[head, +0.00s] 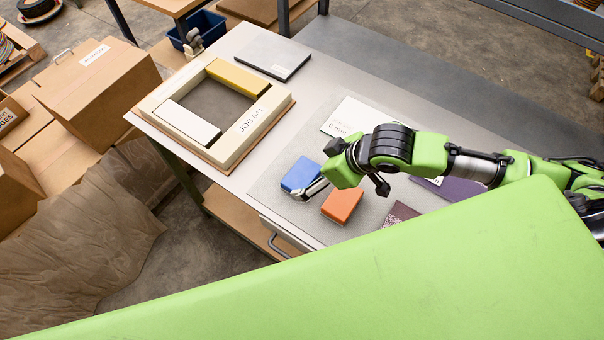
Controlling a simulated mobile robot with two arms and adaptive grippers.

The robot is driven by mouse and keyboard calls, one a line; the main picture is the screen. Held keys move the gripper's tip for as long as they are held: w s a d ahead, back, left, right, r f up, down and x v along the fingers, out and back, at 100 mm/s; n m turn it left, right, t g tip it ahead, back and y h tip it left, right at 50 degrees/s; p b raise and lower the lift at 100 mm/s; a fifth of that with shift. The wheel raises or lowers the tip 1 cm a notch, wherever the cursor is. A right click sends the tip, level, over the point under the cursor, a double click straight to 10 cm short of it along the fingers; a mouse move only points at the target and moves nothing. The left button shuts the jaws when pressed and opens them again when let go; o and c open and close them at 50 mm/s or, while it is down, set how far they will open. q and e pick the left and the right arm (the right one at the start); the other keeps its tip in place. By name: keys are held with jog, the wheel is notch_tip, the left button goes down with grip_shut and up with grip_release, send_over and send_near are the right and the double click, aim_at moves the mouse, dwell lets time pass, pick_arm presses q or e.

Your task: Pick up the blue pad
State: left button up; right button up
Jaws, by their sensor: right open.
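The blue pad (300,173) lies on the grey mat on the bench, in the middle of the head view. My right gripper (318,171) is open at the right side of the blue pad, with one finger by its front right edge. Part of the pad's right side is hidden by the gripper, and I cannot tell whether they touch. My left gripper is not in view.
An orange block (342,205) lies close in front of the gripper. A white card (350,116) and a purple pad (452,188) lie nearby. A cream frame (262,124) with yellow and white bars stands left, beside a grey plate (272,54). A drawer handle juts from the bench front.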

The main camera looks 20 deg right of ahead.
aim_at(302, 174)
jog(key=shift+w+a+f, duration=0.25)
jog(key=shift+w+f, duration=0.1)
jog(key=shift+f, duration=0.2)
jog(key=shift+w+a+f, duration=0.1)
jog(key=shift+w+f, duration=0.05)
jog(key=p+x, duration=0.1)
jog(key=x, duration=0.3)
jog(key=shift+w+p, duration=0.1)
jog(key=shift+p, duration=0.2)
jog(key=shift+w+a+f, duration=0.1)
jog(key=shift+a+f, duration=0.05)
jog(key=shift+f, duration=0.1)
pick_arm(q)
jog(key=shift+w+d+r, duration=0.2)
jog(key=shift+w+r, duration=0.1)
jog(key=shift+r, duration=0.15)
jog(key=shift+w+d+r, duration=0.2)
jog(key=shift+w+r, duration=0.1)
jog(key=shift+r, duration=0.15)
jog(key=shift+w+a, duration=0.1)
pick_arm(e)
jog(key=c, duration=1.2)
